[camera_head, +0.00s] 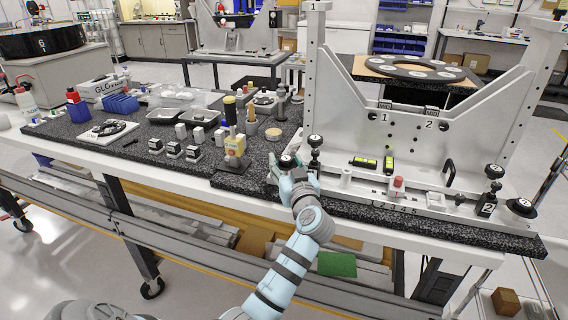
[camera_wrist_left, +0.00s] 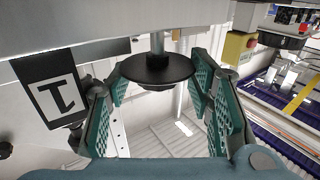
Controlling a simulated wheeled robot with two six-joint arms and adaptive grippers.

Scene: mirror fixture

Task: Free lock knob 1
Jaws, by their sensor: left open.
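Lock knob 1 seems to be the black round knob (camera_wrist_left: 157,69) on a metal shaft in the left wrist view. A black plate (camera_wrist_left: 52,90) marked "1" is left of it. My left gripper (camera_wrist_left: 158,88) is open, its green finger pads on either side of the knob, with gaps visible between pads and knob. In the head view my left gripper (camera_head: 283,172) is at the front left corner of the white fixture (camera_head: 328,110) and largely covers the knob. My right gripper is in neither view.
Small blocks (camera_head: 172,149) and trays (camera_head: 165,116) lie further left on the dark benchtop (camera_head: 235,182). Another black round knob (camera_head: 521,207) is at far right.

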